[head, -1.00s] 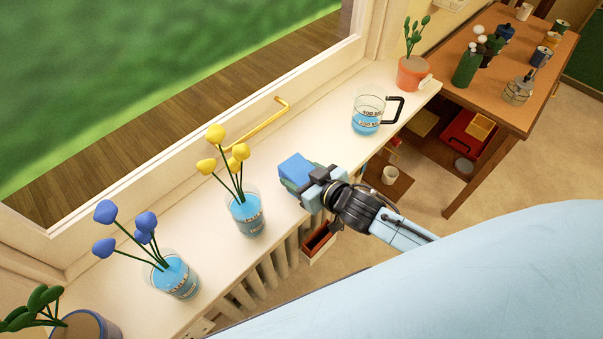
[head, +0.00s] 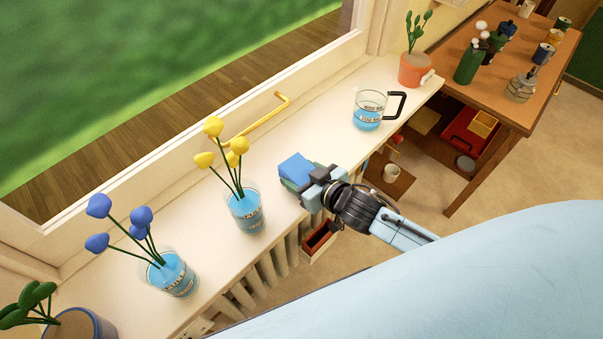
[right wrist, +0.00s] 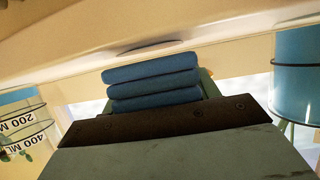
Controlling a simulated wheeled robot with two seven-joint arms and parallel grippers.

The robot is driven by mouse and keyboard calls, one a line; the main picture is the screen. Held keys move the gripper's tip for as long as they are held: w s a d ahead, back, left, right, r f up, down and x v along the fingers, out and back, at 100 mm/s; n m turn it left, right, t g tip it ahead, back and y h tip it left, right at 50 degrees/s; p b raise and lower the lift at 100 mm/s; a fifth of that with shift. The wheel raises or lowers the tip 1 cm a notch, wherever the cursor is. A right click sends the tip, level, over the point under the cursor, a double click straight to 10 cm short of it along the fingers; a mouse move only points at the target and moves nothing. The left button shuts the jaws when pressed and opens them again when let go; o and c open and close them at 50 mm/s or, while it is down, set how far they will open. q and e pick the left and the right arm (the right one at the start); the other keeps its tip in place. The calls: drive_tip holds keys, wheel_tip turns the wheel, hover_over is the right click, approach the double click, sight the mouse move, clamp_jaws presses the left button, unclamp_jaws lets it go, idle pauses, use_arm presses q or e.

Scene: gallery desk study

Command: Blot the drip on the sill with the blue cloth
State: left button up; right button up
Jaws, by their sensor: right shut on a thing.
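The blue cloth (head: 296,166) is folded into a thick pad. My right gripper (head: 303,186) is shut on it, over the window sill (head: 328,141) between the glass of yellow flowers and the jug. In the right wrist view the cloth (right wrist: 152,84) shows as stacked blue layers between the jaws. A flat greyish spot on the sill, perhaps the drip (right wrist: 150,46), shows just beyond the cloth there. I cannot make out the drip in the head view. Whether the cloth touches the sill is unclear. My left gripper is not in view.
A glass of yellow flowers (head: 246,213) and a glass of blue flowers (head: 173,277) stand left of the gripper. A measuring jug (head: 368,112) and a terracotta pot (head: 415,70) stand right. A yellow window handle (head: 262,118) projects behind. A wooden table (head: 530,100) stands at right.

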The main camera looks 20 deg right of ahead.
drive_tip(key=shift+f+b, duration=0.3)
drive_tip(key=shift+f, duration=0.25)
idle(0.6)
drive_tip(key=shift+w+a, duration=0.2)
drive_tip(key=shift+w, duration=0.35)
drive_tip(key=shift+s+a, duration=0.1)
drive_tip(key=shift+s, duration=0.05)
drive_tip(key=shift+s+a+r+p, duration=0.1)
drive_tip(key=shift+s+a+p, duration=0.15)
drive_tip(key=shift+s+p, duration=0.35)
drive_tip(key=shift+s, duration=0.1)
drive_tip(key=shift+d, duration=0.1)
